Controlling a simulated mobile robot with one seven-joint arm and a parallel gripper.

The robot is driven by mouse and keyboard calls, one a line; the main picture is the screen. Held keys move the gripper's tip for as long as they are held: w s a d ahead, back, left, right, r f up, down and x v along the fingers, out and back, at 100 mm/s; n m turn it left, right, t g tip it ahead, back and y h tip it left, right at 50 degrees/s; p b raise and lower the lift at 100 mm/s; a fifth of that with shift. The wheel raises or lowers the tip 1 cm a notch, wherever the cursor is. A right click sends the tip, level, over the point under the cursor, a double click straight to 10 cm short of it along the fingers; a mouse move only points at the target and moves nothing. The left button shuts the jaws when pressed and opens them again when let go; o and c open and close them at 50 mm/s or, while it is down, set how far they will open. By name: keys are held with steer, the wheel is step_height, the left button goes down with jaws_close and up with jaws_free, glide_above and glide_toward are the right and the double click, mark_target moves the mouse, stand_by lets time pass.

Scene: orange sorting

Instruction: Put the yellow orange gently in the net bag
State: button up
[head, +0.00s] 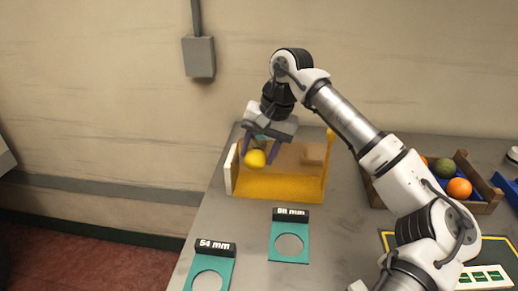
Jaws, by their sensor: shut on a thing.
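The yellow orange (255,159) is held between the purple fingers of my gripper (258,152). My gripper points down and is shut on it. The orange shows in front of or within the upper left part of a yellow, see-through, box-shaped holder (280,188) with a pale left end, which may be the net bag. I cannot tell whether the orange touches it or how deep it sits. My arm reaches in from the right, and the gripper's body hides part of the holder's back edge.
Two teal ring gauges, marked 54 mm (222,262) and 58 or 68 mm (274,248), lie at the front. A wooden crate (487,207) with orange and green fruit stands at the right. A blue item (507,188) is beside it. A wall is behind the table.

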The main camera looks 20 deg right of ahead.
steer(key=shift+f+b, duration=0.75)
steer(key=shift+f, duration=0.3)
steer(key=o, duration=1.1)
steer(key=shift+r, duration=0.1)
steer(key=shift+r+p, duration=2.6)
steer(key=shift+r, duration=1.35)
steer(key=shift+f, duration=0.1)
